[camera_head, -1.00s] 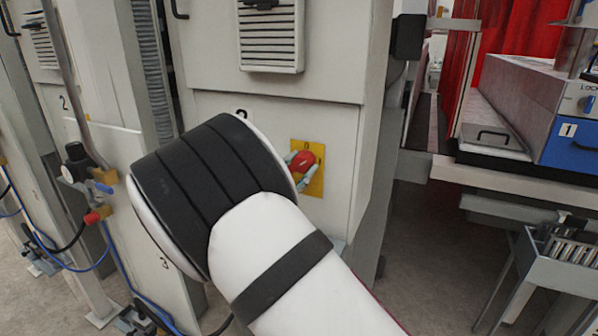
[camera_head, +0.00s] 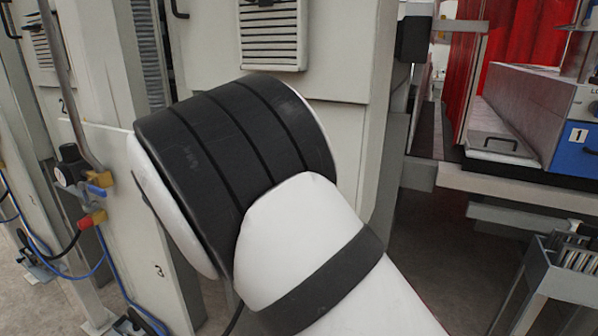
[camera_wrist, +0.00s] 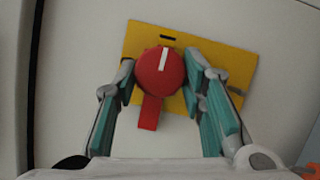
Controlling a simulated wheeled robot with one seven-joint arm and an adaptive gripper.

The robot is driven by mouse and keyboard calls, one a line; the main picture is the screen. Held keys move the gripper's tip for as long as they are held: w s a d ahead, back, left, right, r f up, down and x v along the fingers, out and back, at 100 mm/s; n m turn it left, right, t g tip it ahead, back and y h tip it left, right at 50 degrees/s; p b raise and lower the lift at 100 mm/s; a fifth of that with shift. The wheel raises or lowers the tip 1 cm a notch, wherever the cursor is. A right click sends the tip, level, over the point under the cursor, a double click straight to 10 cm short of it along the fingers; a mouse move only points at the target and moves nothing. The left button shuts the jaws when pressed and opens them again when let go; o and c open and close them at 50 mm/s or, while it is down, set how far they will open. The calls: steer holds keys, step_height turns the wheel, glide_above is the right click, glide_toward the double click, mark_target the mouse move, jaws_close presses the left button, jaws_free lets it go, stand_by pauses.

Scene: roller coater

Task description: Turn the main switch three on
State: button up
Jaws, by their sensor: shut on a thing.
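The main switch is a red rotary knob (camera_wrist: 158,84) with a white pointer line, on a yellow plate (camera_wrist: 232,75) fixed to a pale panel. In the wrist view the white line points up, close to a short black mark on the plate. A red handle part extends down below the knob. My gripper (camera_wrist: 160,72) has its teal-padded fingers on either side of the knob and is shut on it. In the head view my arm hides the switch, the plate and the gripper.
The pale machine cabinet (camera_head: 340,75) carries a louvred vent (camera_head: 272,38) above my arm. At left are a gauge and valve assembly (camera_head: 75,168) with blue hoses (camera_head: 112,268). At right is a blue-fronted unit (camera_head: 575,160). An orange part shows at the wrist view's lower right.

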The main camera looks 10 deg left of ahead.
stand_by(0.5)
steer(key=o, duration=1.1)
steer(key=shift+o, duration=0.2)
steer(key=v, duration=1.2)
steer(key=shift+r, duration=0.1)
steer(key=s+d+r+m+g+y, duration=0.15)
steer(key=d+g, duration=0.25)
steer(key=d, duration=0.5)
steer(key=s+d+m+g+y, duration=0.1)
steer(key=s+d+m+g, duration=0.2)
steer(key=d, duration=0.7)
steer(key=s+d+m+g+y, duration=0.15)
steer(key=d+g, duration=0.25)
steer(key=d, duration=0.5)
steer(key=s+d+f+m+y, duration=0.1)
steer(key=s+d+m+y, duration=0.2)
steer(key=s, duration=0.8)
steer(key=s+d+m+t+y, duration=0.1)
steer(key=s+y, duration=0.4)
steer(key=s, duration=0.7)
steer(key=shift+d+f+m+y, duration=0.4)
steer(key=shift+d+m, duration=0.5)
steer(key=shift+m, duration=0.2)
